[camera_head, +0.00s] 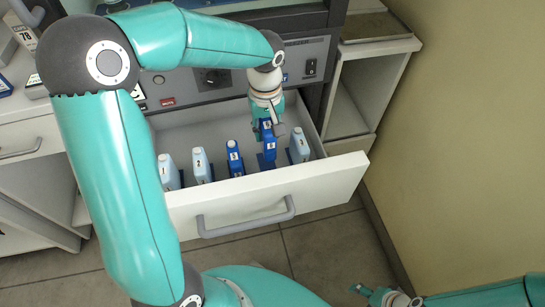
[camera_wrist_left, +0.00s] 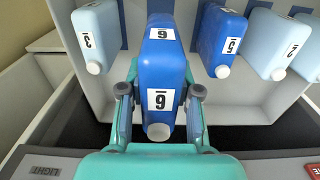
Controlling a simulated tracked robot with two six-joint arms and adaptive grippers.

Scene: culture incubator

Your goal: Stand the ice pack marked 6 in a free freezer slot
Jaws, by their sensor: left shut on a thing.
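The blue ice pack marked 6 (camera_head: 268,143) is in my left gripper (camera_head: 266,126), above the open freezer drawer (camera_head: 338,178). In the left wrist view the pack (camera_wrist_left: 161,65) is upright between the two fingers (camera_wrist_left: 160,98), its white cap toward the camera. In the head view a blue slot (camera_head: 266,162) shows just below the pack; I cannot tell whether the pack's lower end is inside it. My right gripper (camera_head: 380,296) is low at the bottom right, far from the drawer, and too small to read.
The blue pack marked 5 (camera_head: 234,157) stands left of pack 6, and a light blue pack (camera_head: 299,146) stands to its right. Light blue packs, one marked 2 (camera_head: 202,165), stand farther left. The drawer's front handle (camera_head: 246,219) and the incubator front (camera_head: 225,83) bound the space.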

